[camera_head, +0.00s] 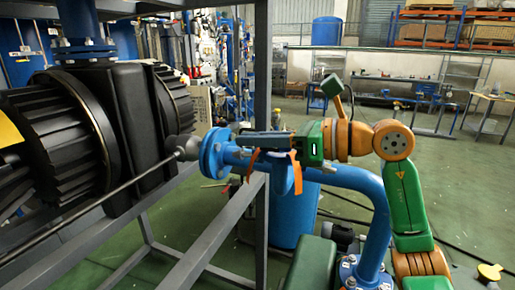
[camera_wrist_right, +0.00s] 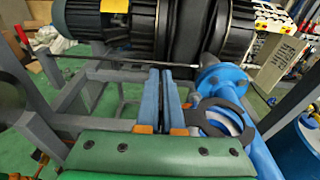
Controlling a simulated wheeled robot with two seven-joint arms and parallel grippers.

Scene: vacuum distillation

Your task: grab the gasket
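The gasket appears to be a thin dark ring (camera_wrist_right: 244,117) in the right wrist view, at the upper opening of the blue pipe, right of the gripper fingers. I cannot make it out clearly in the head view. My right gripper (camera_head: 262,140) reaches left above the blue pipe in the head view. In the wrist view its two long blue-grey fingers (camera_wrist_right: 161,72) lie nearly parallel with a narrow gap and nothing visible between them. The ring is beside the fingers, not between them. My left gripper is not in view.
The blue pipe (camera_head: 374,205) bends up from the floor and ends in a flange (camera_head: 213,153) by the black ribbed pump (camera_head: 65,140). A grey frame (camera_head: 205,238) stands below the pump. A blue drum (camera_head: 294,215) is behind the pipe.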

